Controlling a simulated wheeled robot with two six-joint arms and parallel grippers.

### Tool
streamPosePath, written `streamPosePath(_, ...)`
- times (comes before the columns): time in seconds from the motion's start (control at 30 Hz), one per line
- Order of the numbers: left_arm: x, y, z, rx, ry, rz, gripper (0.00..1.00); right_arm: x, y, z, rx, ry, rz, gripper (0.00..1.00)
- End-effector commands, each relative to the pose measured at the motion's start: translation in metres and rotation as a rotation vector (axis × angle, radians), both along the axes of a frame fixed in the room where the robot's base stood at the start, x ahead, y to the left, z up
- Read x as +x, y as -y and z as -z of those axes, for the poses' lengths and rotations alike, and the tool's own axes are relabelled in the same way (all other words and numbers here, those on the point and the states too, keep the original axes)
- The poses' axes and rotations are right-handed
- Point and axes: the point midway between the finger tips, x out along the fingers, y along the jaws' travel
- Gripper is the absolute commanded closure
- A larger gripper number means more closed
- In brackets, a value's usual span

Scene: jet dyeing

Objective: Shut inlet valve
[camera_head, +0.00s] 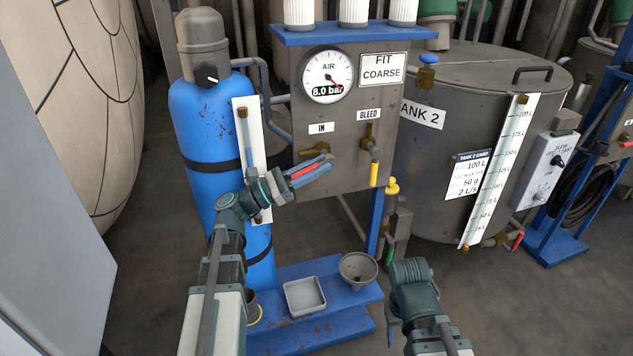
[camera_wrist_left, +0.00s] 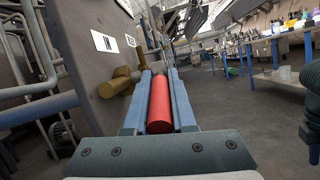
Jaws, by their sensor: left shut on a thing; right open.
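The inlet valve is on the grey panel under the "IN" label (camera_head: 320,128). Its brass body (camera_head: 314,150) also shows in the left wrist view (camera_wrist_left: 122,80). Its red handle (camera_wrist_left: 160,102) lies lengthwise between the two fingers of my left gripper (camera_head: 310,170), which is shut on it. In the head view, the handle sticks out from the panel towards the lower left, partly hidden by the fingers. My right gripper (camera_head: 392,330) is open and empty, low at the front right, away from the panel.
The bleed valve's yellow handle (camera_head: 374,173) hangs down right of the inlet valve. The gauge (camera_head: 327,75) reads 8.0 bar. A blue cylinder (camera_head: 200,120) stands close left. A grey tray (camera_head: 305,296) and funnel (camera_head: 358,269) sit on the blue base below. Tank 2 (camera_head: 440,170) stands right.

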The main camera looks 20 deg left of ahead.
Motion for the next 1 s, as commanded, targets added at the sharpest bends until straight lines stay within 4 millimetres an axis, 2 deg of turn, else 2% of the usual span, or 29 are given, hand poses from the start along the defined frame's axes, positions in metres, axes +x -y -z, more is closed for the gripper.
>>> streamPosePath(0.03, 0.001, 0.001, 0.010, -0.027, 0.018, 0.001, 1.00, 0.000, 0.000, 0.017, 0.000, 0.001, -0.001, 0.50)
streamPosePath(0.1, 0.001, 0.001, 0.010, -0.065, 0.043, 0.002, 1.00, 0.000, 0.000, 0.026, 0.001, 0.000, -0.004, 0.50)
streamPosePath(0.4, 0.002, 0.003, 0.010, -0.180, 0.122, 0.000, 1.00, 0.000, -0.001, 0.052, 0.006, 0.000, -0.010, 0.50)
streamPosePath(1.0, 0.002, 0.003, 0.007, -0.216, 0.147, -0.001, 1.00, 0.000, -0.002, 0.058, 0.007, 0.000, -0.012, 0.50)
